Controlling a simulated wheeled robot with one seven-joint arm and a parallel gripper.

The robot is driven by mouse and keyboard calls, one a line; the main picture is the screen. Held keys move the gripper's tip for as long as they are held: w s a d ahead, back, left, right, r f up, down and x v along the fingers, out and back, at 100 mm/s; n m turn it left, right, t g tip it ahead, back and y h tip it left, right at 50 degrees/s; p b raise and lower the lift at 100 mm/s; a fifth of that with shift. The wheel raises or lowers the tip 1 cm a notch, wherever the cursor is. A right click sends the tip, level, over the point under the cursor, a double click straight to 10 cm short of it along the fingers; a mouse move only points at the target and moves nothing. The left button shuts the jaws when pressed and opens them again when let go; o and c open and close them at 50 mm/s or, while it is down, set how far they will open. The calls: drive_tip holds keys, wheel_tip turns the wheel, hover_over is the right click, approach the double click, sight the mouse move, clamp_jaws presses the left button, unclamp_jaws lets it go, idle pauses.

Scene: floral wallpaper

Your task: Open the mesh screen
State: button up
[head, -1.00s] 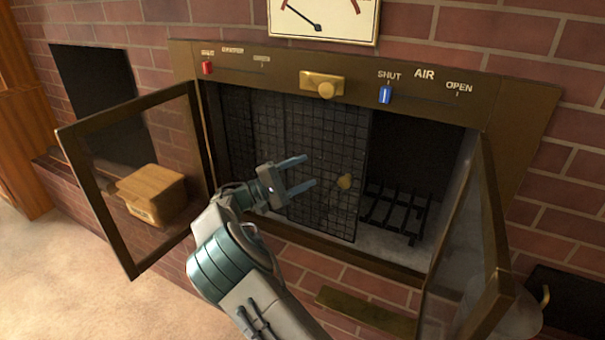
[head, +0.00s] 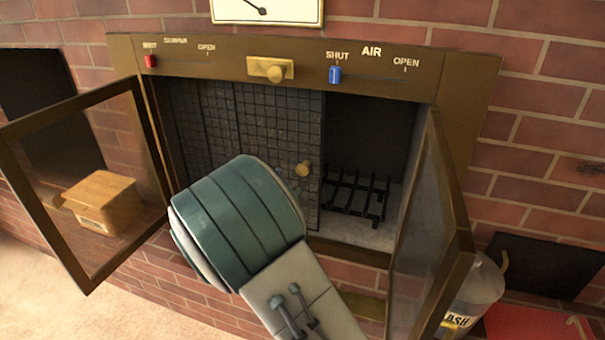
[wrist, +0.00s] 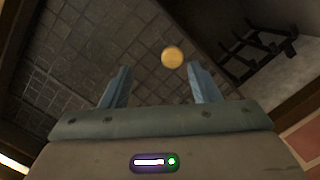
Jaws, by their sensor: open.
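The dark mesh screen (head: 255,115) hangs across the left and middle of the firebox, and the right part of the opening is uncovered. Its round brass knob (head: 303,169) sits near the screen's right edge. In the wrist view, the knob (wrist: 172,57) shows just beyond my open blue fingers, in the gap between their tips and nearer the right one. My gripper (wrist: 158,66) is open and empty, facing the mesh (wrist: 90,50). In the head view my arm hides most of the gripper and the lower left of the screen.
Two glass doors stand swung out, left (head: 85,185) and right (head: 432,235), flanking my arm. A black grate (head: 355,195) lies inside at right. Above are a brass knob (head: 272,71), a red slider (head: 150,61) and a blue slider (head: 335,75). An ash bucket (head: 475,295) stands at lower right.

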sight(302, 172)
drive_tip(key=w+d+b, duration=0.1)
drive_tip(key=w, duration=0.2)
drive_tip(key=w+d+f+n+y+b, duration=0.1)
drive_tip(key=w+d+b, duration=0.1)
drive_tip(key=w, duration=0.2)
drive_tip(key=w+d+f+n+y+b, duration=0.1)
drive_tip(key=w+d, duration=0.1)
drive_tip(key=w, duration=0.1)
drive_tip(key=shift+w+d, duration=0.15)
idle(0.4)
